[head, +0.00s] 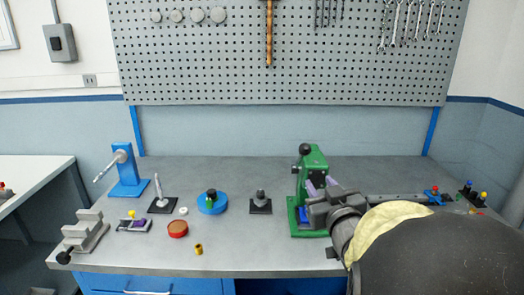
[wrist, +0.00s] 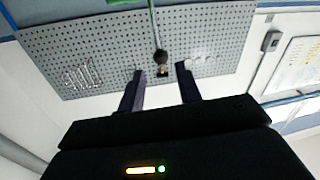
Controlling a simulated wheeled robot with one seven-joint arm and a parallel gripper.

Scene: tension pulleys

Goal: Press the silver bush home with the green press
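The green press (head: 315,162) stands on the bench right of centre, with a black ball knob (head: 305,149) at its upper left. A blue part (head: 304,214) sits low in the press. My gripper (head: 318,184) is beside the press, its purple fingers partly in front of it. In the wrist view the fingers (wrist: 160,72) are apart with nothing held between them. The black knob (wrist: 160,57) shows just past the fingertips, in line with the gap. I cannot make out the silver bush; my gripper and arm hide part of the press.
On the grey bench (head: 235,250) to the left are a blue stand (head: 127,172), a blue round fixture (head: 212,203), a red dish (head: 178,229), a small pale ring (head: 183,210) and a brass-coloured bush (head: 198,249). A dark post block (head: 260,204) stands left of the press.

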